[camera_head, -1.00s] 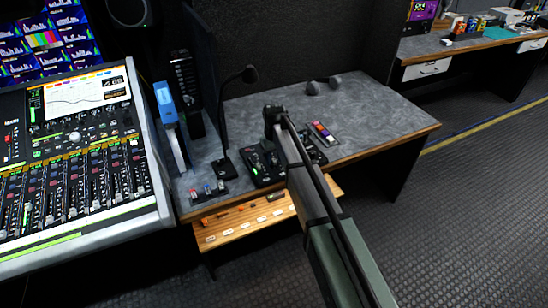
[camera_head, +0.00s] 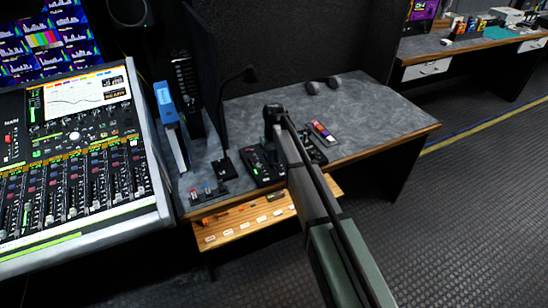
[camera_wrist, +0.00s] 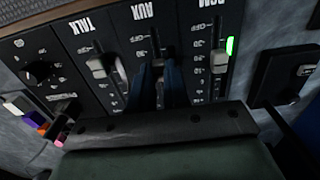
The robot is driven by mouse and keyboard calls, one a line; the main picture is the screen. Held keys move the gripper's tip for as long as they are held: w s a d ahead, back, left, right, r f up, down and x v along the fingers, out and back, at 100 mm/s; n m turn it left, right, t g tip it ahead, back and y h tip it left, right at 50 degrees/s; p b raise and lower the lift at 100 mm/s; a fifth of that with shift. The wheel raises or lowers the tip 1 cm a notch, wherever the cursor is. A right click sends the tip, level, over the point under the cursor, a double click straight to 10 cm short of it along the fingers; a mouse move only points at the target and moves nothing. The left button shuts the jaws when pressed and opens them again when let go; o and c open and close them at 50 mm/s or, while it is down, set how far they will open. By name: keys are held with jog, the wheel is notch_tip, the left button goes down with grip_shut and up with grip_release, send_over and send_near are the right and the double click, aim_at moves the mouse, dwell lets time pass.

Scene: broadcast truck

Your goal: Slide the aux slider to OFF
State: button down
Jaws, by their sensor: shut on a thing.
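The black control panel (camera_head: 262,166) lies on the grey desk, partly hidden by my arm in the head view. In the wrist view it appears upside down, with the AUX slider (camera_wrist: 158,61) between the TALK slider (camera_wrist: 103,65) and the PGM slider (camera_wrist: 220,64). My gripper (camera_wrist: 160,76) is over the AUX column, its two dark fingers shut on the AUX slider's cap. The fingers cover much of the cap and its lower track. An OFF mark sits near the picture-top end of the AUX slot. A green light (camera_wrist: 230,46) glows beside PGM.
A gooseneck microphone (camera_head: 224,168) stands left of the panel, near the mixing console (camera_head: 75,150). The desk's right side (camera_head: 385,112) is clear.

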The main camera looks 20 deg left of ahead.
aim_at(279, 171)
jog(key=shift+s+d, duration=1.45)
jog(key=c, duration=1.1)
grip_release()
notch_tip(279, 171, up, 14)
jog(key=shift+f, duration=0.1)
